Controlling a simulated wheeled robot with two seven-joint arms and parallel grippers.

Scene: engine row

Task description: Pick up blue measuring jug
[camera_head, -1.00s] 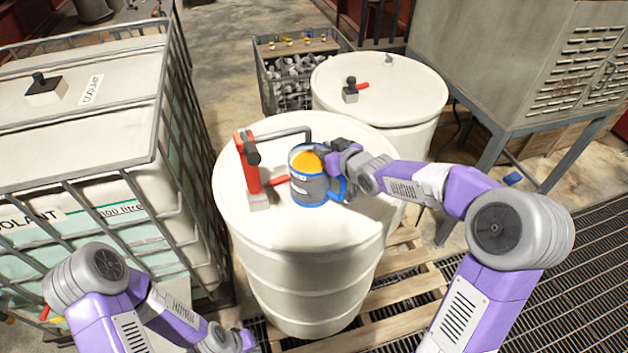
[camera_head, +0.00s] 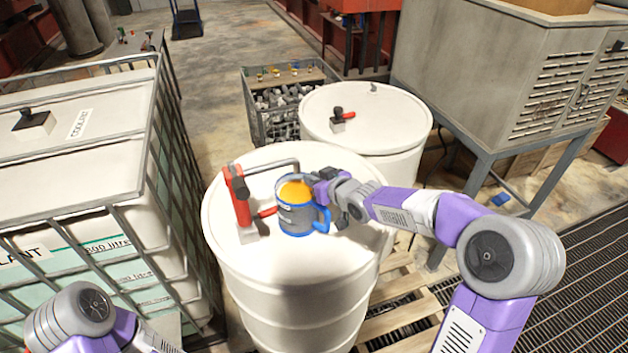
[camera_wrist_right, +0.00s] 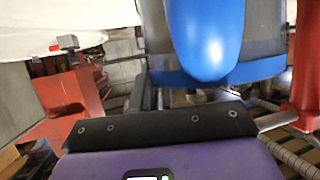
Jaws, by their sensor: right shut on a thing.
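The blue measuring jug (camera_head: 293,218) is a clear grey jug with a blue base, blue handle and orange contents. In the head view it is upright at the top of the front white drum (camera_head: 300,262), beside the red hand pump. My right gripper (camera_head: 330,200) is at the jug's handle side and is shut on it; the fingertips are partly hidden. In the right wrist view the blue handle (camera_wrist_right: 207,40) fills the top middle, close above the dark gripper edge. I cannot tell whether the jug's base touches the drum. My left gripper is out of view; only its arm shows at lower left.
The red pump (camera_head: 240,200) with its grey spout stands close left of the jug. A second white drum (camera_head: 400,108) is behind. A caged coolant tank (camera_head: 130,190) is at left, a crate of metal parts (camera_head: 262,122) at the back, and a grey cabinet (camera_head: 470,70) at right.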

